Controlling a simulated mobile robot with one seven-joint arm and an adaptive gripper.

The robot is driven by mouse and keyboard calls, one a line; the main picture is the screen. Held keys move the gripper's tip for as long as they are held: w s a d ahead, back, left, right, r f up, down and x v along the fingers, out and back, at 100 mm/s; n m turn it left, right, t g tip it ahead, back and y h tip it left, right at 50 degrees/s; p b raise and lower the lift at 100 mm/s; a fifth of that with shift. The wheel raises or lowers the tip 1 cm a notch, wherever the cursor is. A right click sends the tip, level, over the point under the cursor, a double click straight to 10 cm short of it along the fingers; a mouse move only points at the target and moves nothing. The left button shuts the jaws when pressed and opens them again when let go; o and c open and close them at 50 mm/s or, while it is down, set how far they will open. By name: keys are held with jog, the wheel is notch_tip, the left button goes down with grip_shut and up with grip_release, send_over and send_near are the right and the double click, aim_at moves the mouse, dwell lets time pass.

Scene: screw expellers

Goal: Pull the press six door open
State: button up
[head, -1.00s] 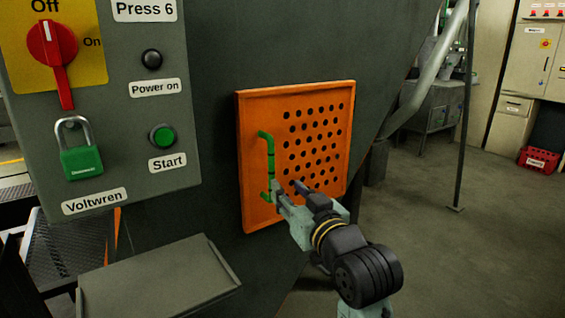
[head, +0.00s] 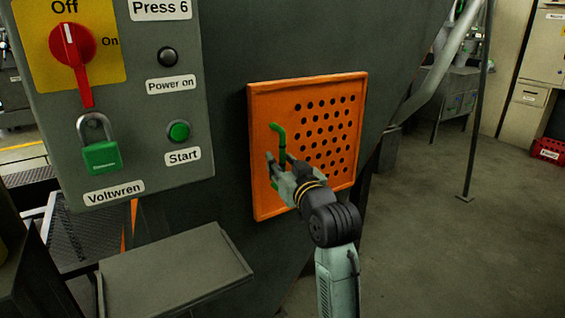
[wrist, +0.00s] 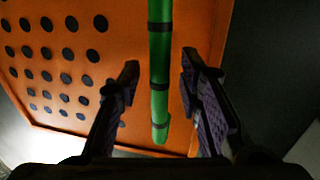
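The orange press six door (head: 268,195), with rows of round holes, sits flat in the dark press wall and looks closed. Its green vertical handle (head: 278,130) is on the door's left side. My gripper (head: 280,163) is at the lower part of the handle. In the wrist view the handle (wrist: 160,60) runs between the two spread fingers of my gripper (wrist: 159,75), with a gap visible on each side. The gripper is open and holds nothing. The handle's lower part is hidden by my gripper in the head view.
Left of the door is a grey panel with a red switch (head: 72,45), a green padlock (head: 101,156) and a green start button (head: 179,131). A grey sloped tray (head: 175,268) juts out below. The floor (head: 440,240) at right is clear around a thin post (head: 480,110).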

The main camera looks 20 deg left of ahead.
jog(key=shift+c, duration=0.2)
grip_shut()
dwell(0.6)
